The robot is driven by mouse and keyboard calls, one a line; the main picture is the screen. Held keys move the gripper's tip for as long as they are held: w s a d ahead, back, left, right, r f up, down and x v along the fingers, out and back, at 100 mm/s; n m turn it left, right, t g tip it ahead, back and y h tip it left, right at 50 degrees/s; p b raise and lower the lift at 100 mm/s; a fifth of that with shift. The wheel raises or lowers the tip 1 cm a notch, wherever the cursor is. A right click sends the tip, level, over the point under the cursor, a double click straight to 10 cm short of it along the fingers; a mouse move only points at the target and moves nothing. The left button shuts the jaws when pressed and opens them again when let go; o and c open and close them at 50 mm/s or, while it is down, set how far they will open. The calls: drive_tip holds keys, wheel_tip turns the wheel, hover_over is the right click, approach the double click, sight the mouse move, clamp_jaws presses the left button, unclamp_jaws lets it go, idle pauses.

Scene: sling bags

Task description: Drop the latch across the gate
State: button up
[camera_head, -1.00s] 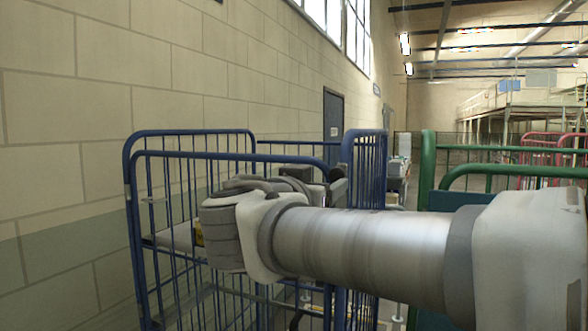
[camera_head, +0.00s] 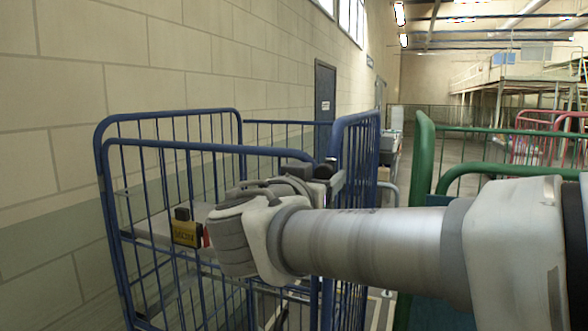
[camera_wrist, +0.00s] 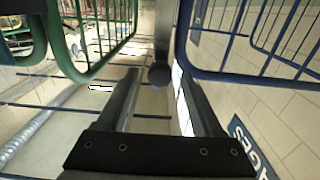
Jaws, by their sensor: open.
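The gate (camera_head: 180,170) is a blue barred panel at the front of the blue roll cage at left centre in the head view. A grey bar with a dark round knob, which looks like the latch (camera_head: 338,184), is at the cage's top right corner. In the wrist view the latch (camera_wrist: 162,45) runs down from the top, and its round end shows between the fingertips of my gripper (camera_wrist: 157,80). The fingers are open and apart; I cannot tell whether they touch it. In the head view my wrist hides most of the gripper and part of the gate's top rail.
A green roll cage (camera_head: 424,170) stands to the right, with red cages (camera_head: 545,125) farther off. A block wall (camera_head: 220,70) runs along the left. A yellow-and-black item (camera_head: 185,230) is inside the blue cage. A gap separates the blue and green cages.

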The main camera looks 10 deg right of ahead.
idle(0.3)
clamp_jaws()
idle(1.3)
